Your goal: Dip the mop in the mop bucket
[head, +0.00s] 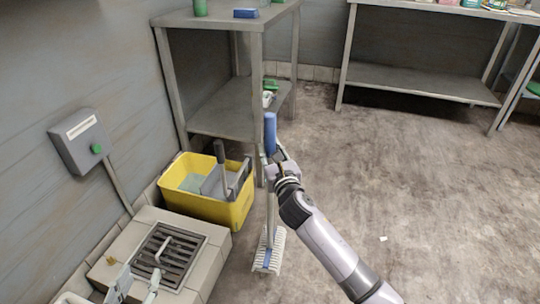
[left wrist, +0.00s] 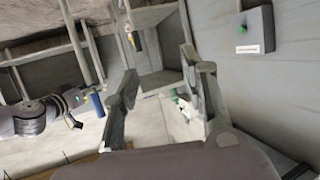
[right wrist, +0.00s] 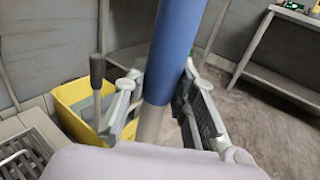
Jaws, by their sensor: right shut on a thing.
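The mop has a blue grip (head: 270,132) at the top of a pale pole and a white striped head (head: 269,254) low by the floor, right of the bucket. My right gripper (head: 279,165) is shut around the upper handle; the blue grip (right wrist: 173,50) fills the space between its fingers in the right wrist view. The mop stands nearly upright. The yellow mop bucket (head: 228,213), with a grey wringer and lever, stands left of the mop; it also shows in the right wrist view (right wrist: 72,97). My left gripper (head: 136,288) is open and empty (left wrist: 160,75).
A tiled floor drain with a grate (head: 168,256) lies in front of the bucket. A grey shelf table (head: 222,108) stands behind the bucket. A wall box (head: 80,140) with a green button is at left. Another table (head: 420,85) stands at the back.

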